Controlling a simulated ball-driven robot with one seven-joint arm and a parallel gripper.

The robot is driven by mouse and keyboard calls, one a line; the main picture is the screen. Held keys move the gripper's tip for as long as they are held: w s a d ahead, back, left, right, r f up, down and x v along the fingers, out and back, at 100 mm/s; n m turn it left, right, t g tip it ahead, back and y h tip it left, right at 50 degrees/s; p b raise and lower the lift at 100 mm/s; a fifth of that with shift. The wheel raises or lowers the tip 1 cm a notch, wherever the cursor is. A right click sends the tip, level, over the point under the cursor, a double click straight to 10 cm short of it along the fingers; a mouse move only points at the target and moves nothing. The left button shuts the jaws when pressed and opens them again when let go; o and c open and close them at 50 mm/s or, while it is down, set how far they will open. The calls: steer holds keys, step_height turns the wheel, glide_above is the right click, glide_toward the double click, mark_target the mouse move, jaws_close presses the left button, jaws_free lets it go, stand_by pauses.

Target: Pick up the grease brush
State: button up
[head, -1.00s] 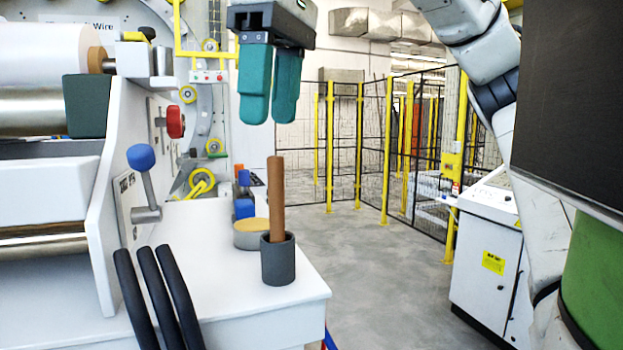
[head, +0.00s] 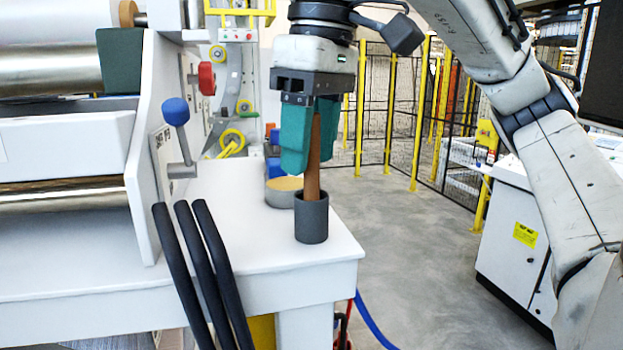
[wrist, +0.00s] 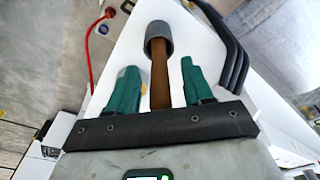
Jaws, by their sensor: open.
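The grease brush shows as a brown wooden handle (head: 313,165) standing upright in a dark grey cup (head: 311,219) near the right front corner of the white table. Its lower end is hidden inside the cup. My gripper (head: 308,160) points down just above the cup, its teal fingers on either side of the handle. In the wrist view the handle (wrist: 160,78) lies between the two open fingers, with a visible gap on each side, and the cup (wrist: 158,40) is beyond the fingertips.
A round tin with a tan top (head: 284,190) stands just behind the cup. Several black curved bars (head: 205,260) are at the front left. A blue-knobbed lever (head: 177,125) sits on the machine at left. A white cabinet (head: 505,240) stands at right beyond open floor.

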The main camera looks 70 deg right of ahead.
steer(key=shift+f, duration=0.2)
jaws_close()
stand_by(0.3)
steer(key=shift+r, duration=0.1)
steer(key=shift+r, duration=4.95)
